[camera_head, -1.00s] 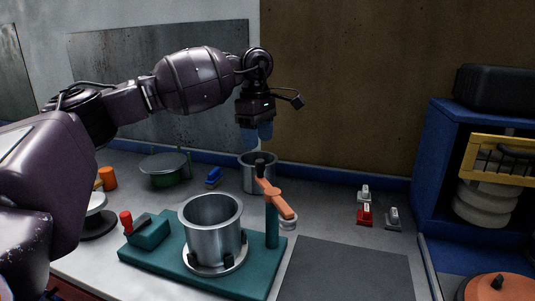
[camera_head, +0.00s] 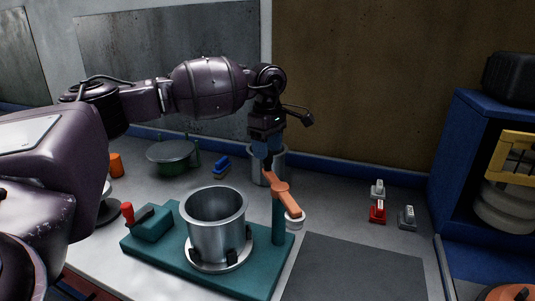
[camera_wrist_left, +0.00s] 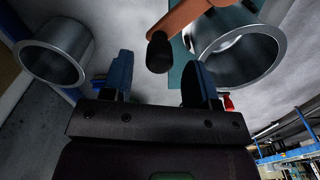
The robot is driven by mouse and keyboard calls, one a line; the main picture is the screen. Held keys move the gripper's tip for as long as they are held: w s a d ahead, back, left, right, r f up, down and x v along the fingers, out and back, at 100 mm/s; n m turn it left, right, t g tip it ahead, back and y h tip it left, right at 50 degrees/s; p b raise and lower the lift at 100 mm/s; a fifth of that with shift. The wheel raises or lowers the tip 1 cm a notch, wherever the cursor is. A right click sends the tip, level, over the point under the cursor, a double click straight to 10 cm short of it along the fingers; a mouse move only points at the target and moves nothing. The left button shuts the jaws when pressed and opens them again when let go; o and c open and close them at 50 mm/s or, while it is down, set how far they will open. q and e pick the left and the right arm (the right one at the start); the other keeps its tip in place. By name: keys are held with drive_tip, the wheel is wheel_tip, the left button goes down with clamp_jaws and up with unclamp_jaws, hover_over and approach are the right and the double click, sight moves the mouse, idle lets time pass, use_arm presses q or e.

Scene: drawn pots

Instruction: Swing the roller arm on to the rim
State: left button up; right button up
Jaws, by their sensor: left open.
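The orange roller arm (camera_head: 284,198) sits on a teal post on the teal base (camera_head: 262,280). Its pale roller (camera_head: 295,222) is at the near right end, apart from the rim of the steel pot (camera_head: 216,232), which stands upright on a round plate on the base. My left gripper (camera_head: 266,160) is open, pointing down above the arm's far end. In the left wrist view my blue fingers (camera_wrist_left: 160,82) are apart, and the arm's black knob (camera_wrist_left: 159,52) shows ahead of the gap between them. The pot also shows there (camera_wrist_left: 243,60).
A second steel pot (camera_head: 277,168) stands just behind my left gripper. A red-handled teal block (camera_head: 153,224) is on the base's left. Red and grey clamps (camera_head: 377,212) lie to the right. A dark grey mat (camera_head: 350,272) lies clear at the right front.

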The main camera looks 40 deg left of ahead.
use_arm(q)
drive_tip(key=shift+f, duration=1.05)
drive_tip(key=shift+c, duration=0.5)
clamp_jaws()
